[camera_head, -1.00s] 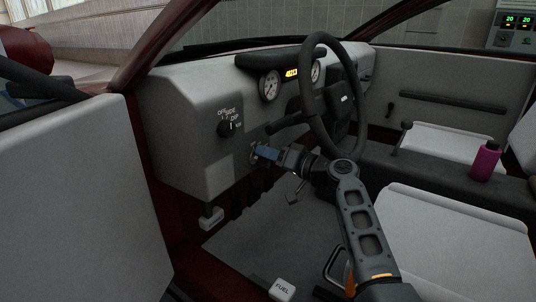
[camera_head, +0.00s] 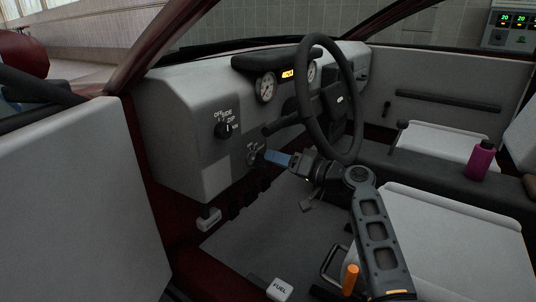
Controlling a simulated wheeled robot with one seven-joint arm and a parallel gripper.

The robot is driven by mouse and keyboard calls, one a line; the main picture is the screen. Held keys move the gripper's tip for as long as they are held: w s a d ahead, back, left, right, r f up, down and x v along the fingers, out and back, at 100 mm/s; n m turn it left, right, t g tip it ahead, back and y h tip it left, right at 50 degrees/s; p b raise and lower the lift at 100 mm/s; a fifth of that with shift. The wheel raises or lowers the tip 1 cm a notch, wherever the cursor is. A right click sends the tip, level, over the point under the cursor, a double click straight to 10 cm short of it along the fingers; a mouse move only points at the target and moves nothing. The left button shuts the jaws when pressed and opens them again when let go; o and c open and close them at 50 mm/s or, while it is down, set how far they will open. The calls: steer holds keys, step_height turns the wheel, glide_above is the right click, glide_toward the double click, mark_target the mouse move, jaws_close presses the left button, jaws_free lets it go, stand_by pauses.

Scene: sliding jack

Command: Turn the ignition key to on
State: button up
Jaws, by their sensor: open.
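The ignition switch (camera_head: 253,152) is a small dark round fitting on the grey dashboard's lower face, left of the steering column and below the black selector knob. Small pale marks surround it, too small to read. The key's angle cannot be made out. My gripper (camera_head: 267,155), with blue fingers, comes in from the right and points left at the switch. Its fingertips are just right of the switch, seemingly a little apart from it. The gripper is open, and nothing shows between its fingers.
The steering wheel (camera_head: 332,100) rises close above my gripper, with a dark stalk (camera_head: 284,124) to its left.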

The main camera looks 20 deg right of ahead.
steer(key=shift+v, duration=1.7)
